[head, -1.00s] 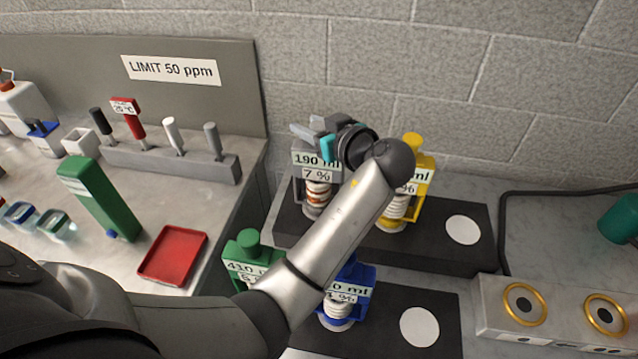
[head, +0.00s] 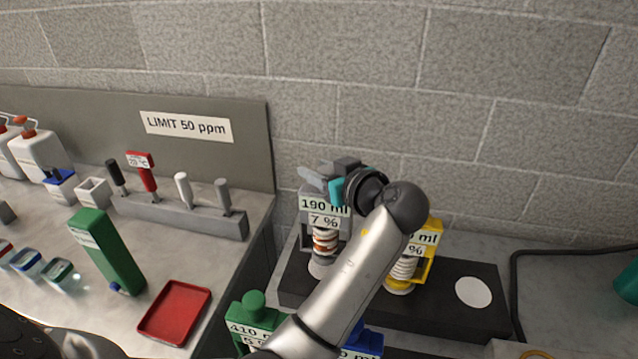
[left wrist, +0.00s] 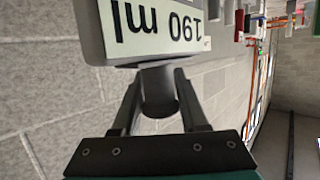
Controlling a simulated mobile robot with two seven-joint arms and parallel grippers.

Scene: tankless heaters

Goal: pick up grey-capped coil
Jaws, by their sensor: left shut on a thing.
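The grey-capped coil (head: 325,241), with copper and white rings, stands at the back of the black platform under a label reading 190 ml, 7 %. My left gripper (head: 318,180) is at its top, shut on its grey cap. In the left wrist view the two fingers (left wrist: 158,98) stand on either side of the grey knob, and the 190 ml label (left wrist: 155,28) fills the top. I cannot tell for sure whether the coil is clear of its white base (head: 320,267). My right gripper is not in view.
A yellow-capped coil (head: 404,268) stands close to the right, partly behind my forearm. Green (head: 255,315) and blue (head: 362,340) caps are nearer. The black platform (head: 440,310) has an empty white disc (head: 473,291). A block wall is close behind; a red tray (head: 175,312) lies left.

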